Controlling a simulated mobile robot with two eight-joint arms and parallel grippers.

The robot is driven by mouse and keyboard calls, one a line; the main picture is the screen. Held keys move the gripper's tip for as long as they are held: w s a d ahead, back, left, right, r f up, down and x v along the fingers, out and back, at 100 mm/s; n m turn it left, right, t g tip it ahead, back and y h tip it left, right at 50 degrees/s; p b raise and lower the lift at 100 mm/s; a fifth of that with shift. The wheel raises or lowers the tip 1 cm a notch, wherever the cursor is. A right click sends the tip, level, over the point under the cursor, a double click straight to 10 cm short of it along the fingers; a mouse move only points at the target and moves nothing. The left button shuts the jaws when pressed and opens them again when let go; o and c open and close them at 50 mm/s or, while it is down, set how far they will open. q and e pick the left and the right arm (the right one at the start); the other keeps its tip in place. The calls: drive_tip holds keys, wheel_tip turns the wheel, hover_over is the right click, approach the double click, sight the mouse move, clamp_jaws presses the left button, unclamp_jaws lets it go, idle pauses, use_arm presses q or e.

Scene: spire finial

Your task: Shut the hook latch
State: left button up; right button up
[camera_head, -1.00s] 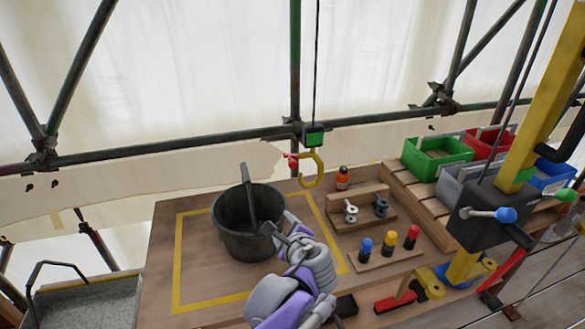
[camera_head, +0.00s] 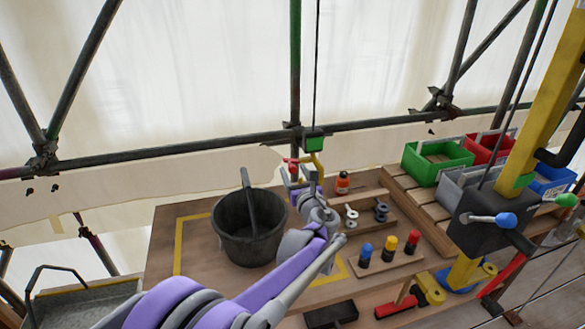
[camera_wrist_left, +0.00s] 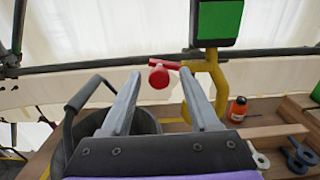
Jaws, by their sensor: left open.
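The yellow hook (camera_head: 317,164) hangs under a green block (camera_head: 313,144) on a thin cable above the bench. Its red latch (camera_head: 293,164) sticks out on the left side; in the left wrist view the round red end of the latch (camera_wrist_left: 158,77) appears between my fingertips. The yellow hook also shows in the wrist view (camera_wrist_left: 214,82), behind and right of the right finger. My left gripper (camera_wrist_left: 161,78) is open, with the fingers either side of the red end; contact cannot be told. It partly hides the hook's lower part in the head view. My right gripper is out of view.
A black bucket (camera_head: 230,241) with its handle up stands left of my left arm. An orange bottle (camera_head: 342,183), a wooden rack with shackles (camera_head: 351,217) and coloured pegs (camera_head: 390,244) are right of it. Green (camera_head: 430,162), red and grey bins stand farther right.

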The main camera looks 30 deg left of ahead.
use_arm(q)
drive_tip(key=shift+x, duration=0.85)
clamp_jaws()
